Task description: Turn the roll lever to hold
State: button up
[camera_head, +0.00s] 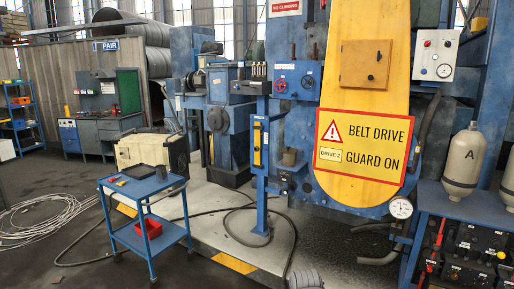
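No label reading roll or hold is legible, so I cannot tell which control is the roll lever. A small bank of upright levers (257,70) stands on top of a blue post (262,190), left of the yellow belt guard. Their positions are too small to read. A yellow control unit (257,146) is fixed to the same post below them. Two round handwheels, one red (281,85) and one dark (308,83), sit on a blue panel just right of the levers. My gripper is not in view.
A blue cart (126,187) with a red bin (149,228) stands front left of the post. Dark hoses (228,225) cross the floor around the post foot. A cable coil (40,222) lies at left.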

aim_at(473, 239)
jog(key=k, duration=0.5)
jog(key=z, duration=0.9)
jog(key=i, duration=0.3)
jog(key=z, duration=0.5)
